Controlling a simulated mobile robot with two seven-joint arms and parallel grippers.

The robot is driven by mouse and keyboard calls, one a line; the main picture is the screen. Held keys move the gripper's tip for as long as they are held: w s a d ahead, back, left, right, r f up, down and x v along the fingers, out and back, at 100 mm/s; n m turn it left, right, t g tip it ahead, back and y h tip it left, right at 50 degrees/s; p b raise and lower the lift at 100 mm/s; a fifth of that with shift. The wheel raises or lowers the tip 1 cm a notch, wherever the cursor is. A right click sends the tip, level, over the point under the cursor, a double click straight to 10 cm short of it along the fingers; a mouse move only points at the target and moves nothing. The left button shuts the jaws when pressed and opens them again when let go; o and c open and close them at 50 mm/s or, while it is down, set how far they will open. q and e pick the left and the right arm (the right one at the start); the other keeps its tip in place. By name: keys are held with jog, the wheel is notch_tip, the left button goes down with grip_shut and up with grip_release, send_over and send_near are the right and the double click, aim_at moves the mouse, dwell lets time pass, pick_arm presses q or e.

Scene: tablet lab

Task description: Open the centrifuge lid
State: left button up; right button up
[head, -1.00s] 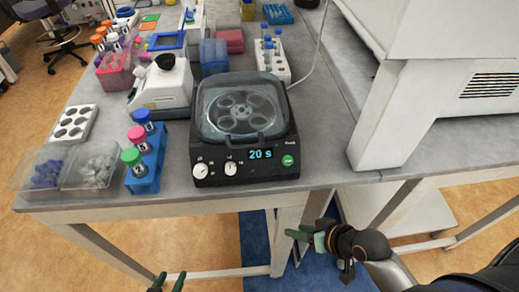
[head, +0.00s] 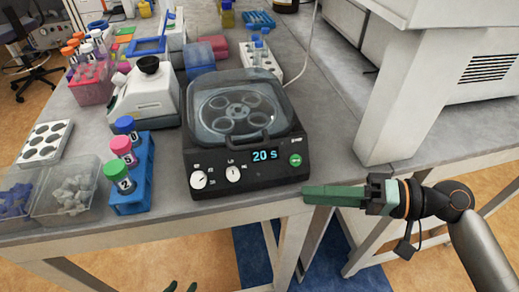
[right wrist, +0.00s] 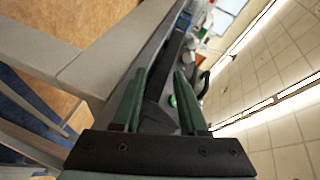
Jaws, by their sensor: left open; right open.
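The black centrifuge (head: 246,180) stands near the table's front edge, with its display reading "20 s". Its clear lid (head: 245,88) is shut over the round rotor, and a dark handle (head: 244,145) shows at the lid's front. My right gripper (head: 308,194) is at the table's front edge, to the right of the centrifuge's front corner and apart from the lid. In the right wrist view its green fingers (right wrist: 158,85) are open with nothing held between them. My left gripper (head: 180,288) shows only as fingertips at the bottom edge, below the table.
A blue rack (head: 131,200) with several capped tubes stands left of the centrifuge. Clear bins (head: 66,212) and a well tray (head: 44,143) lie further left. A white tube rack (head: 262,62) is behind. A large white machine (head: 385,120) stands to the right.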

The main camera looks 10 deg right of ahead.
aim_at(257, 146)
notch_tip(257, 146, up, 8)
jog(key=d+m+y, duration=0.1)
jog(key=d+y, duration=0.1)
jog(key=y, duration=0.1)
jog(key=p+x, duration=0.1)
jog(key=x, duration=0.2)
jog(key=p+x, duration=0.1)
jog(key=x, duration=0.3)
jog(key=w+p+x, duration=0.1)
jog(key=x, duration=0.3)
jog(key=shift+w+a+f, duration=0.1)
jog(key=shift+w+a, duration=0.1)
jog(key=shift+a, duration=0.35)
pick_arm(q)
jog(key=shift+s+a+r, duration=0.35)
jog(key=shift+a+r, duration=0.4)
jog(key=shift+a, duration=0.15)
pick_arm(e)
jog(key=c, duration=0.4)
grip_shut()
pick_arm(q)
jog(key=shift+d+r, duration=0.15)
jog(key=shift+d, duration=0.05)
